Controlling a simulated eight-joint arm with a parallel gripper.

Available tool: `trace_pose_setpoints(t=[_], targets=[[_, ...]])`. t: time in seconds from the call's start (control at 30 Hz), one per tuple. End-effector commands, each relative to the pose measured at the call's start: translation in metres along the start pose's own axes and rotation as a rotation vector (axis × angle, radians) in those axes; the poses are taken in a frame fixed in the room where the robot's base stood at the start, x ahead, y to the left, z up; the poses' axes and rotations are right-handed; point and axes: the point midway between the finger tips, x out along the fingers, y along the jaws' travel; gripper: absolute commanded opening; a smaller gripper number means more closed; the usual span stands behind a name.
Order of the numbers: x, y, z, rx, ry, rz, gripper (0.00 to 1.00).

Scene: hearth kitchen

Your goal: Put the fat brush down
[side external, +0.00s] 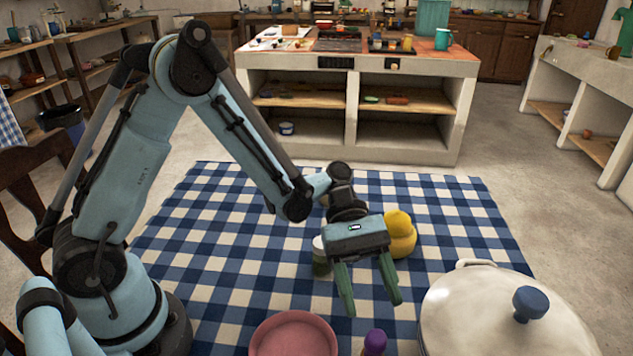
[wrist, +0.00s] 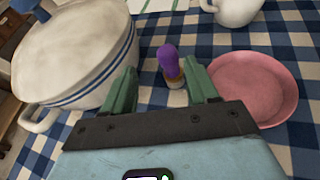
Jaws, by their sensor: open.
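A purple-topped piece with a tan and pale lower end, which looks like the fat brush (wrist: 170,64), stands on the checked cloth in the wrist view. Only its purple top (side external: 375,342) shows at the bottom edge of the side view. My gripper (side external: 372,306) is open and empty, its green fingers pointing down toward the cloth. In the wrist view the brush appears between and just beyond the spread fingertips of my gripper (wrist: 160,78). I see no finger closed on it; whether one touches it I cannot tell.
A big white lidded pot (side external: 500,315) stands right of the brush, and a pink dish (side external: 293,335) left of it. A yellow rounded object (side external: 400,232) and a green and white can (side external: 320,262) stand behind my gripper. The cloth (side external: 210,235) is bare at left.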

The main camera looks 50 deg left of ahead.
Motion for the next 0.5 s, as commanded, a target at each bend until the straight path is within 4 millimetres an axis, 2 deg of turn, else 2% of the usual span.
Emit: trace_pose_setpoints(t=[0.27, 0.5], targets=[[-0.035, 0.004, 0.009, 0.252, 0.362, 0.127, 0.58], [-0.076, -0.014, 0.008, 0.517, 0.730, 0.119, 0.58]])
